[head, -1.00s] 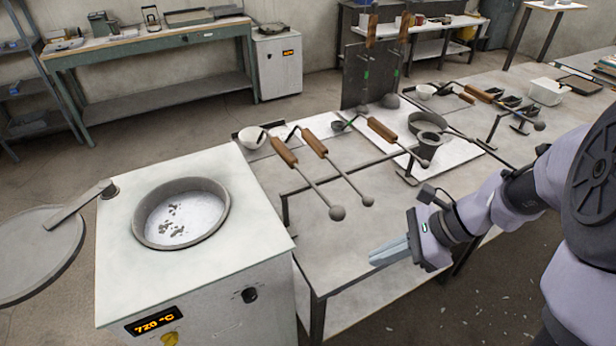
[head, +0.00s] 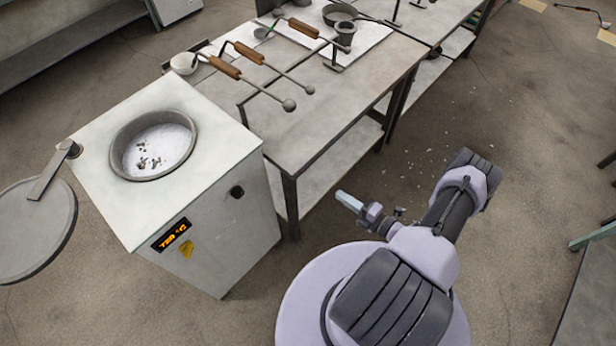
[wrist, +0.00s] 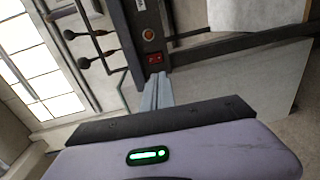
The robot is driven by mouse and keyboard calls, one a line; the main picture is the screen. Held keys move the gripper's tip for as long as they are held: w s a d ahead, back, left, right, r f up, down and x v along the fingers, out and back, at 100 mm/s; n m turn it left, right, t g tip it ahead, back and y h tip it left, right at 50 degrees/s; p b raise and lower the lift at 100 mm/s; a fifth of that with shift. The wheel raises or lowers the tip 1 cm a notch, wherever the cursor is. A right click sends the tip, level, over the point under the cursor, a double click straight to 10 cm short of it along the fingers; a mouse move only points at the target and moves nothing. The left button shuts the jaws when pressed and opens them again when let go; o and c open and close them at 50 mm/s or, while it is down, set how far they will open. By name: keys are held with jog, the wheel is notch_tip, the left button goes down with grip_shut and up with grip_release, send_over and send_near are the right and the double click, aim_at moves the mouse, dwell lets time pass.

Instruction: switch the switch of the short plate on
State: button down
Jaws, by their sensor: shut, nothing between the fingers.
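I cannot tell whether this is the short plate, or which way the switch is set. My gripper (wrist: 157,77) is shut and empty, its fingertips just below the switch in the picture; any contact is unclear. In the head view my gripper (head: 346,199) appears over the floor, off the worktable's near side. The plate and its switch cannot be made out there.
A white furnace (head: 190,235) with an open round pot stands left of the worktable (head: 285,125). Ladles with wooden handles (head: 250,53) lie across a rack on it. Dark bars (wrist: 240,45) border the plate in the wrist view.

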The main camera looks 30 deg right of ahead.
aim_at(304, 172)
jog(key=b+x, duration=0.2)
jog(key=x, duration=1.2)
jog(key=shift+a, duration=0.1)
